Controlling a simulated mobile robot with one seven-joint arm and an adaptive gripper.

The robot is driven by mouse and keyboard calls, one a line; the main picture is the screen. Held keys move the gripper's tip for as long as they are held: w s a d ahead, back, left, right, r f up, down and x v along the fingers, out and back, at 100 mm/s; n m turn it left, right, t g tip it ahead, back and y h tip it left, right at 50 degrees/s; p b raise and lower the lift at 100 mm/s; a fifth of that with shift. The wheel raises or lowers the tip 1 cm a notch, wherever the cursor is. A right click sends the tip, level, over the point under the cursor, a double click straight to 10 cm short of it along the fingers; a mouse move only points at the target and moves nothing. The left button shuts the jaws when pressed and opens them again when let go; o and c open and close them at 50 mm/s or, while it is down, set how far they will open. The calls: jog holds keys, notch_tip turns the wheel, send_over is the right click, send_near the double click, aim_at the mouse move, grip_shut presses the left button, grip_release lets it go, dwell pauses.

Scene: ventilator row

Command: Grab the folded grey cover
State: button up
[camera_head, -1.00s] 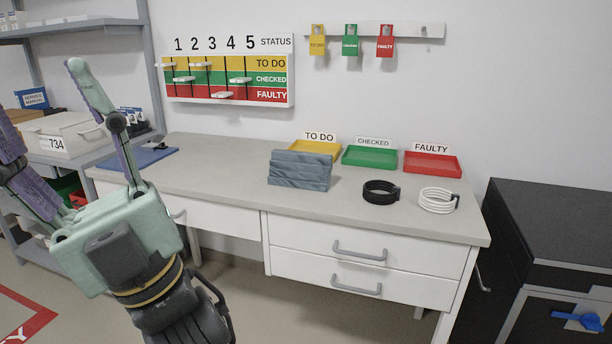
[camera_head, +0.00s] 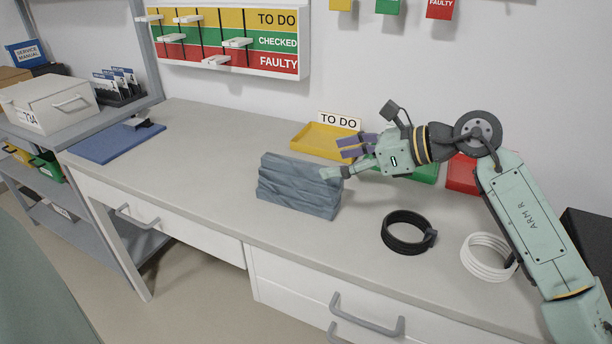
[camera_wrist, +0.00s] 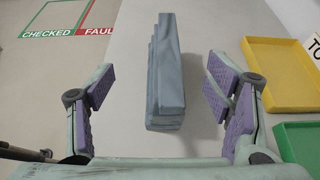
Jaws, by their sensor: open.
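The folded grey cover (camera_head: 298,186) is a blue-grey folded block standing on the worktop in front of the yellow tray. In the head view my gripper (camera_head: 338,160) is at the cover's right end, with one finger overlapping its edge in the picture. In the wrist view the cover (camera_wrist: 168,85) runs away from me, centred between the two purple-padded fingers. My gripper (camera_wrist: 168,95) is open, with a gap on both sides of the cover's near end. I cannot tell from the views how far the fingers reach around it.
A yellow tray (camera_head: 312,141) stands behind the cover, with a green tray (camera_head: 427,172) and a red tray (camera_head: 462,176) partly behind my arm. A black hose coil (camera_head: 408,233) and a white one (camera_head: 487,258) lie in front. The worktop left of the cover is clear up to a blue mat (camera_head: 116,143).

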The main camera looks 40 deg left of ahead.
aim_at(300, 166)
jog(key=shift+w+f, duration=0.2)
jog(key=shift+f, duration=0.1)
jog(key=p+x, duration=0.4)
jog(key=x, duration=0.6)
jog(key=shift+r, duration=0.15)
jog(key=shift+a, duration=0.2)
jog(key=shift+c, duration=0.3)
jog(key=c, duration=1.4)
